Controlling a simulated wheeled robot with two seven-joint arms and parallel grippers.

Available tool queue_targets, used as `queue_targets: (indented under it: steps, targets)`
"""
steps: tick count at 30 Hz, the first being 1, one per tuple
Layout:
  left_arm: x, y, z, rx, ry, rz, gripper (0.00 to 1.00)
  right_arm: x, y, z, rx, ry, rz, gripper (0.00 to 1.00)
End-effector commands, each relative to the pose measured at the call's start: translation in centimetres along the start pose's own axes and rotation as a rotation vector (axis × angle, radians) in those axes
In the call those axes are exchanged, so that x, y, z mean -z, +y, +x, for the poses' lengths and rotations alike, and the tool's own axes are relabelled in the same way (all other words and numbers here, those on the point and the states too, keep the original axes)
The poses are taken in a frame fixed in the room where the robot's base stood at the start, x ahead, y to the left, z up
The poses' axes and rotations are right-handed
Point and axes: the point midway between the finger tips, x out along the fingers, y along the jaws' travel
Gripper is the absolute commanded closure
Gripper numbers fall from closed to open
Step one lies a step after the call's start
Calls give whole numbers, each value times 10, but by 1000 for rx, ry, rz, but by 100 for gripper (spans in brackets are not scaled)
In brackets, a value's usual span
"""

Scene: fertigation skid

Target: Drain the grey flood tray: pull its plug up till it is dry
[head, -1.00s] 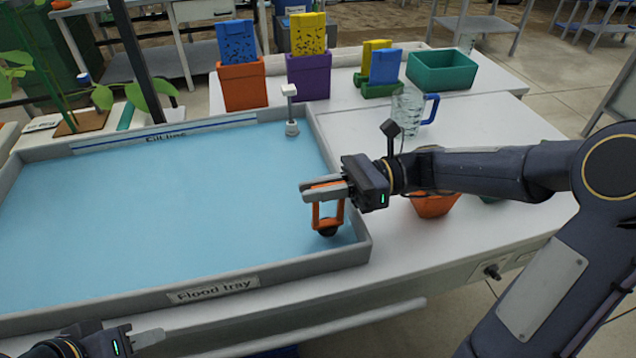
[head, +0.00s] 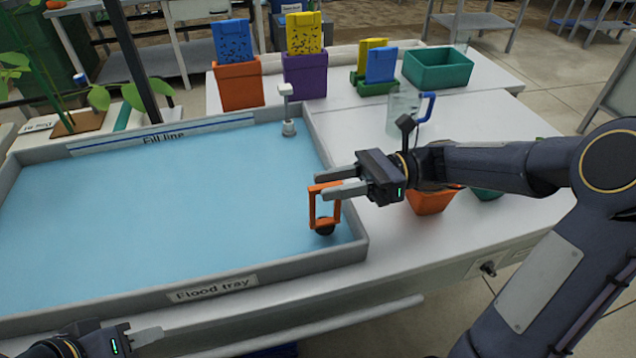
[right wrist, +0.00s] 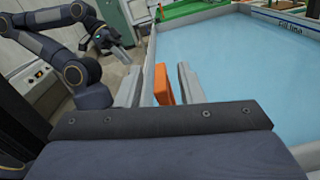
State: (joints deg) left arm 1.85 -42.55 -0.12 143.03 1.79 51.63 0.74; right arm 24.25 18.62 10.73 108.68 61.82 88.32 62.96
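The grey flood tray (head: 310,262) holds blue water over its whole floor. Its plug has an upright orange handle frame (head: 312,207) above a dark round base (head: 325,226), near the tray's front right corner. My right gripper (head: 322,186) is open at the top of the handle, coming from the right. In the right wrist view the orange handle (right wrist: 163,85) stands between the two spread fingers. Whether a finger touches it, I cannot tell. My left gripper (head: 148,335) is low at the front left, outside the tray; its finger gap is unclear.
A white-topped float gauge (head: 287,110) stands at the tray's back right. A clear jug (head: 403,112) with a blue handle and an orange pot (head: 432,202) are near my right arm. Coloured pots and a green bin (head: 438,68) stand behind.

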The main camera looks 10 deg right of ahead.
Motion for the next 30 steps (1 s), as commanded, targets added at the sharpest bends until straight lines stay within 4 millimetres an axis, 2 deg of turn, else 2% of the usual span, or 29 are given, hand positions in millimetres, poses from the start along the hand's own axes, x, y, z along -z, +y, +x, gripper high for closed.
queue_targets:
  steps: [3, 9, 30]
  targets:
    - [2, 2, -3, 0, 0, 0, 64, -1, 0, -22, 3, 0, 0, 66]
    - [2, 2, -5, 0, 0, 0, 64, 0, 0, -42, 0, -1, 0, 66]
    - [2, 2, -5, 0, 0, 0, 64, 0, 0, -45, -1, 0, 0, 66]
